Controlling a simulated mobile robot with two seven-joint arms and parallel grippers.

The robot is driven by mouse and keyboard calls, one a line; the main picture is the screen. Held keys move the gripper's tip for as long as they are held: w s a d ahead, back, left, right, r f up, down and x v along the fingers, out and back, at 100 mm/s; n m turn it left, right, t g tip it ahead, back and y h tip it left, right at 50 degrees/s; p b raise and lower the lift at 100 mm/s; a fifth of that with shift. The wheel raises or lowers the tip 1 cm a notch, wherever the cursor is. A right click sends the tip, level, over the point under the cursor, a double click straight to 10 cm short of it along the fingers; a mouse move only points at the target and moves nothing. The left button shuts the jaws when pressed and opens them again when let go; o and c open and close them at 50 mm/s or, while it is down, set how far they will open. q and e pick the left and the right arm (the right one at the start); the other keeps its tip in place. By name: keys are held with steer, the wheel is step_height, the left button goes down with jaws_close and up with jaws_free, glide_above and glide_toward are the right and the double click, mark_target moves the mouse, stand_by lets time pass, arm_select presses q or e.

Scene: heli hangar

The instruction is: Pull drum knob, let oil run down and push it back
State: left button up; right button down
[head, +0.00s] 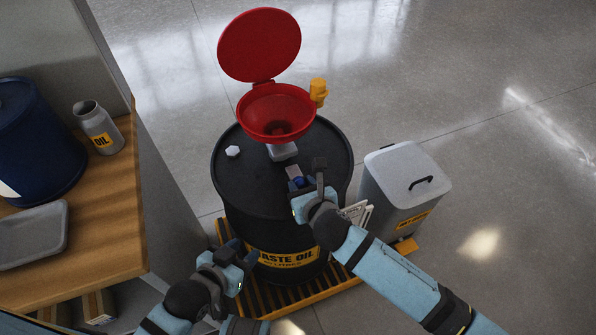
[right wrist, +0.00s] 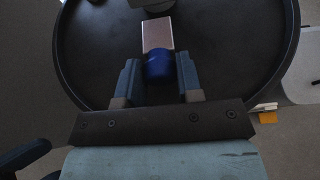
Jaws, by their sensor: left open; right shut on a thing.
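The black waste oil drum (head: 235,185) stands upright with a red funnel (head: 270,120) on top, its red lid (head: 258,45) raised. A blue knob (head: 298,181) sits at the end of a flat metal slide (head: 292,170) that sticks out below the funnel, over the drum top. My right gripper (head: 302,184) is shut on the knob; in the right wrist view the blue knob (right wrist: 159,68) lies between its fingers (right wrist: 158,74), with the slide (right wrist: 157,35) beyond. My left gripper (head: 242,252) is open and empty, low in front of the drum. No oil shows.
A grey lidded bin (head: 385,200) stands right of the drum. A wooden bench (head: 110,220) at left holds a blue drum (head: 35,140), an oil bottle (head: 97,127) and a grey tray (head: 35,235). Floor behind is clear.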

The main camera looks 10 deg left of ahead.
steer(key=shift+f, duration=0.15)
arm_select(q)
steer(key=shift+a+f, duration=0.1)
steer(key=shift+f, duration=0.15)
arm_select(e)
steer(key=shift+s, duration=0.1)
steer(key=c, duration=1.2)
jaws_free()
steer(key=o, duration=0.4)
steer(key=shift+d, duration=0.15)
arm_select(q)
steer(key=shift+d+r, duration=0.15)
steer(key=shift+d, duration=0.1)
arm_select(e)
steer(key=shift+s+d+r, duration=0.25)
steer(key=shift+s+r, duration=0.1)
steer(key=shift+s, duration=0.05)
arm_select(q)
steer(key=p, duration=0.2)
steer(key=shift+s+a+r+p, duration=0.2)
steer(key=shift+a+r+p, duration=0.05)
steer(key=shift+r+p, duration=0.1)
arm_select(e)
steer(key=v, duration=1.3)
steer(key=shift+f, duration=0.15)
